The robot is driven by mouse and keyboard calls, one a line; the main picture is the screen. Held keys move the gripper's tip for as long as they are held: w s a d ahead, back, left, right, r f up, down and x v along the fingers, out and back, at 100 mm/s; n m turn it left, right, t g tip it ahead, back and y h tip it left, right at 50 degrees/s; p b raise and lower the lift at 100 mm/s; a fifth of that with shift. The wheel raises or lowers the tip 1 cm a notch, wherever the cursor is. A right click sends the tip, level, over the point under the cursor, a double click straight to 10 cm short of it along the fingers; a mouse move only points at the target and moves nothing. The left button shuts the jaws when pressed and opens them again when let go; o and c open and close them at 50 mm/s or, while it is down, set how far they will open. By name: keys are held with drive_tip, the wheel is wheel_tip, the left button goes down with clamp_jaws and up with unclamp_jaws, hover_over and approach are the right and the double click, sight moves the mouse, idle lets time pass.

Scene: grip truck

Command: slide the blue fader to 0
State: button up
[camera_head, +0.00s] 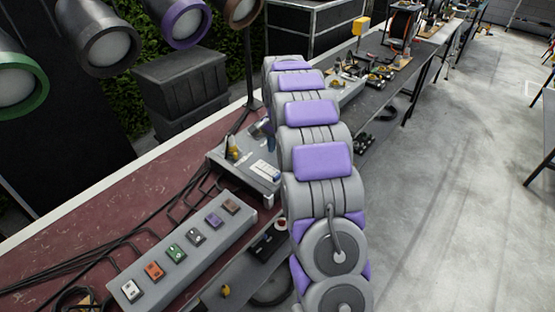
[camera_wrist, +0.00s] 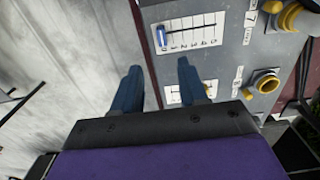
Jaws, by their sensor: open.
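The blue fader (camera_wrist: 162,36) sits at the left end of a white scale plate (camera_wrist: 205,24) in the wrist view. In the head view the box (camera_head: 275,187) stands left of my arm, and the fader is too small to make out.
A second white plate (camera_wrist: 174,95) shows partly behind the right finger. In the head view, a grey strip of coloured switches (camera_head: 185,250) and black cables lie on the left. Open concrete floor (camera_head: 450,200) is on the right.

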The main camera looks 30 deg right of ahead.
drive_tip(key=shift+r+p, duration=0.35)
drive_tip(key=shift+r, duration=2.4)
drive_tip(key=s+a+r+n+g, duration=0.1)
drive_tip(key=s+a+r+n, duration=0.25)
drive_tip(key=s+a, duration=0.55)
drive_tip(key=s+a+r+n, duration=0.35)
drive_tip(key=s+a, duration=0.35)
drive_tip(key=s, duration=0.4)
drive_tip(key=s+a+f+n, duration=0.2)
drive_tip(key=s+a+n, duration=0.1)
drive_tip(key=s, duration=0.8)
drive_tip(key=s+a+f+n, duration=0.2)
drive_tip(key=s+a+n, duration=0.1)
drive_tip(key=s, duration=0.8)
drive_tip(key=shift+s+a+f+n+g, duration=0.2)
drive_tip(key=shift+a+n+g, duration=0.1)
drive_tip(key=shift+n+g, duration=0.15)
